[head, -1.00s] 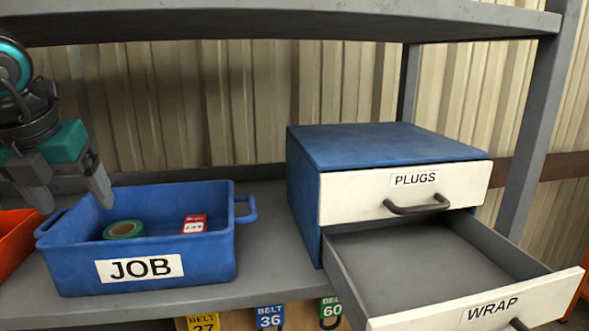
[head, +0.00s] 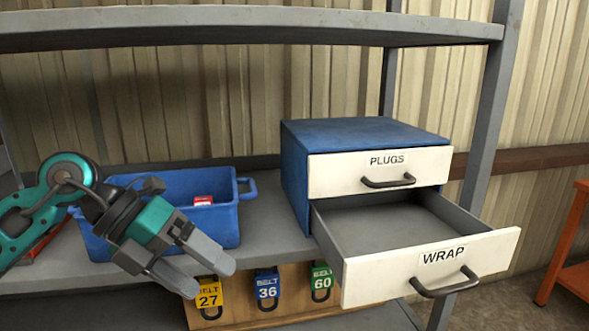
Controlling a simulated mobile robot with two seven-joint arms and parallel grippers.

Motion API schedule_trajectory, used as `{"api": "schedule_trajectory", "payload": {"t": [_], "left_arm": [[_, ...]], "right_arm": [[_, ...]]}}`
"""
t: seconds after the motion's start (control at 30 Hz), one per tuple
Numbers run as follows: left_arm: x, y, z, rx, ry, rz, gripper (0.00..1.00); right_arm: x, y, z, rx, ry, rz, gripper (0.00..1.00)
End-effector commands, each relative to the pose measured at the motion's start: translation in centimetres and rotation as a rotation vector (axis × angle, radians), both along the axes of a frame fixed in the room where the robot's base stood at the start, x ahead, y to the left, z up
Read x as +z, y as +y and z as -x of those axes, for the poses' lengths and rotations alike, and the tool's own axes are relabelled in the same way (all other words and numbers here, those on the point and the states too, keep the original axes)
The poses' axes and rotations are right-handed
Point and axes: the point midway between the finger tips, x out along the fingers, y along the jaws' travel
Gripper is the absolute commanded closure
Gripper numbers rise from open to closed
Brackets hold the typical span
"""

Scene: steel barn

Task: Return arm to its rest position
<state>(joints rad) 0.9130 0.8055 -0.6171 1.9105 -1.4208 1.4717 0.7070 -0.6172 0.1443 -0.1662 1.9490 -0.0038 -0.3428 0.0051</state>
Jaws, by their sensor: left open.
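My left gripper (head: 212,281) is in the head view, in front of the blue JOB bin and lower than its rim. Its two fingers point down and to the right, apart, with nothing between them. The blue bin (head: 228,222) stands on the grey shelf at left, and my left arm covers much of its front and its label. A small red and white box (head: 203,200) shows inside the bin. My right gripper is not in view.
A blue cabinet (head: 360,131) stands on the shelf (head: 270,225); its PLUGS drawer (head: 330,177) is shut and its WRAP drawer (head: 375,282) is pulled out, empty where visible. Belt tags (head: 267,286) hang below. An upper shelf (head: 250,30) spans above. An orange stand (head: 570,240) is at right.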

Motion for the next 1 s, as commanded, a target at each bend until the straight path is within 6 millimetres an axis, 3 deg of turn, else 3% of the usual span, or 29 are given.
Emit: {"api": "schedule_trajectory", "payload": {"t": [0.03, 0.1, 0.2, 0.33, 0.47, 0.57, 0.67, 0.73, 0.9, 1.0], "left_arm": [[-0.6, -2.5, 1.0, -0.036, 0.051, 0.140, 0.19], [-0.5, -5.2, 2.1, -0.054, 0.107, 0.342, 0.19], [0.3, -7.7, 2.8, -0.020, 0.194, 0.630, 0.19], [1.0, -8.7, 2.2, 0.129, 0.315, 0.975, 0.19], [-0.2, -7.3, 0.2, 0.387, 0.445, 1.265, 0.19], [-3.3, -5.1, -1.3, 0.653, 0.552, 1.429, 0.19], [-8.3, -2.4, -2.0, 0.962, 0.666, 1.530, 0.19], [-12.8, -0.5, -1.5, 1.198, 0.752, 1.558, 0.19], [-23.8, 2.9, 3.1, 1.729, 0.955, 1.485, 0.19], [-28.4, 3.8, 6.7, 1.947, 1.051, 1.398, 0.19]], "right_arm": [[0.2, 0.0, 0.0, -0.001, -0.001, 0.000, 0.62], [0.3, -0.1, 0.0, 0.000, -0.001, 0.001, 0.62], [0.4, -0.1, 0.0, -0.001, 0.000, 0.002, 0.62], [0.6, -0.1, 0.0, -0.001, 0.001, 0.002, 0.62], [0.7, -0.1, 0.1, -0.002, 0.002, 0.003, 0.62], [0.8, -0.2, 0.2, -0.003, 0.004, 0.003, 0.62], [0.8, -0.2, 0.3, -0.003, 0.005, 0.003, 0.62], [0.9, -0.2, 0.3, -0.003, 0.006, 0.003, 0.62], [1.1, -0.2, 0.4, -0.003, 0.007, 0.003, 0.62], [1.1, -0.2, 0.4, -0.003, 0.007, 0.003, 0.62]]}}
